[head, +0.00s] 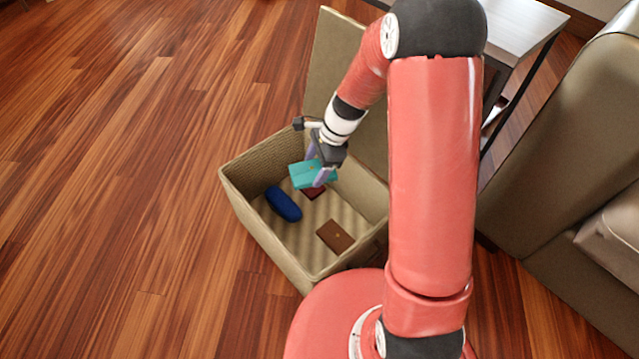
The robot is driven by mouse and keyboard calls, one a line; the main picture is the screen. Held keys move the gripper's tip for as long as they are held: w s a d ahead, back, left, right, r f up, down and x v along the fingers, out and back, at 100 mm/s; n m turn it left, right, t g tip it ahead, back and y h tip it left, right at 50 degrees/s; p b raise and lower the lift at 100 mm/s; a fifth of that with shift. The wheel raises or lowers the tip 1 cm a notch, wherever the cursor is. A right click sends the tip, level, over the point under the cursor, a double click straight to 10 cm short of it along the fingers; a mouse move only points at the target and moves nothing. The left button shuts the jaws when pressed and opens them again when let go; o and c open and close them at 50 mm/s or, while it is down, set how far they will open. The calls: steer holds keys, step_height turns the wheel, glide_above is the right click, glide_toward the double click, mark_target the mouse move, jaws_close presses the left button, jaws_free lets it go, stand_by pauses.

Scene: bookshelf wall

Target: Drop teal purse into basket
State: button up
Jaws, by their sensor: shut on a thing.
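The teal purse (303,175) is a small flat teal piece in my gripper (317,168), seen over the open basket. My gripper points down with its fingers shut on the purse. The basket (257,219) is a tan woven box with its lid (334,70) standing open at the back. The purse appears over the basket's opening, in its back half; its exact height above the floor of the basket is hard to tell. My arm covers part of the basket's right side.
Inside the basket lie a dark blue case (284,204), a brown wallet (335,237) and a dark red item (312,193) partly hidden under the purse. A sofa (560,200) stands at right, a side table (512,25) behind. Wooden floor at left is clear.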

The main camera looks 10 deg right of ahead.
mark_target(318, 169)
steer(key=shift+f+b, duration=0.95)
steer(key=shift+f, duration=0.6)
steer(key=o, duration=1.1)
steer(key=shift+r, duration=0.1)
steer(key=p+v, duration=0.2)
steer(key=v, duration=0.5)
steer(key=shift+d+r, duration=0.15)
steer(key=shift+r, duration=0.25)
